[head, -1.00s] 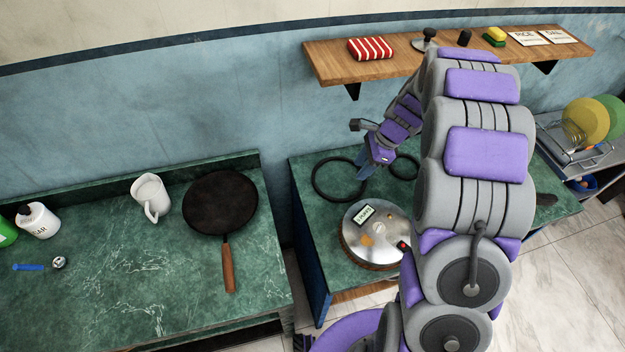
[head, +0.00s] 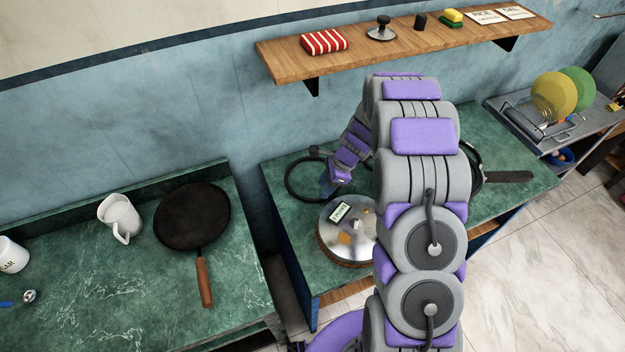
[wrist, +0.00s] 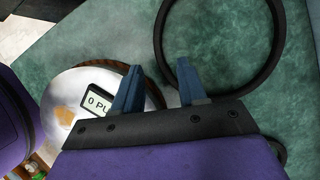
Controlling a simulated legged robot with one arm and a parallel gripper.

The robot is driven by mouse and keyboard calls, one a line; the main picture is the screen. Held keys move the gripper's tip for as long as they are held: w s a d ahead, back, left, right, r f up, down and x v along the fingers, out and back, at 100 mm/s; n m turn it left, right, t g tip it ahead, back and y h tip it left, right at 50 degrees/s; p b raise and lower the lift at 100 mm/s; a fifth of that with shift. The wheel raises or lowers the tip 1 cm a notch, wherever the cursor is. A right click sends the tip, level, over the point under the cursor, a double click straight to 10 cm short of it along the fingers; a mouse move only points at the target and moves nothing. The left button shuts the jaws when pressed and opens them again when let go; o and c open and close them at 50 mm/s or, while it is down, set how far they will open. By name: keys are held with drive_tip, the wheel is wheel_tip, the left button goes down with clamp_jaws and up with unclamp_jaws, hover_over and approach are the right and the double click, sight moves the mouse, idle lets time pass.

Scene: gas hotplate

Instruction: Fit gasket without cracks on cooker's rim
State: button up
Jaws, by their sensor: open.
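A black ring gasket (head: 289,186) lies flat on the green counter. It also shows in the wrist view (wrist: 280,45), beyond my fingers. My gripper (head: 327,181) is over the ring's right side in the head view. In the wrist view my gripper (wrist: 158,75) is open, its two blue fingers apart and nothing clamped. The ring's edge passes behind the right finger; the height gap cannot be told. Part of another dark ring (wrist: 280,151) shows behind the gripper. A dark round vessel (head: 477,168) with a long handle, perhaps the cooker, is mostly hidden by my arm. Cracks cannot be judged.
A silver disc with a small display (head: 340,212) sits on a wooden base near the ring. A wooden shelf (head: 370,52) hangs above. The left counter holds a frying pan (head: 192,216) and a white jug (head: 120,218). A dish rack (head: 545,125) stands right.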

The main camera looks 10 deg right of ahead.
sight(312, 199)
drive_tip(key=shift+d+f, duration=0.35)
drive_tip(key=shift+d, duration=0.05)
drive_tip(key=a+f+b, duration=0.2)
drive_tip(key=a+f, duration=0.2)
drive_tip(key=shift+a+f, duration=0.25)
drive_tip(key=shift+a, duration=0.15)
drive_tip(key=shift+d, duration=1.25)
drive_tip(key=shift+c, duration=1.2)
drive_tip(key=shift+a, duration=0.25)
drive_tip(key=c, duration=0.3)
drive_tip(key=shift+a, duration=0.65)
clamp_jaws()
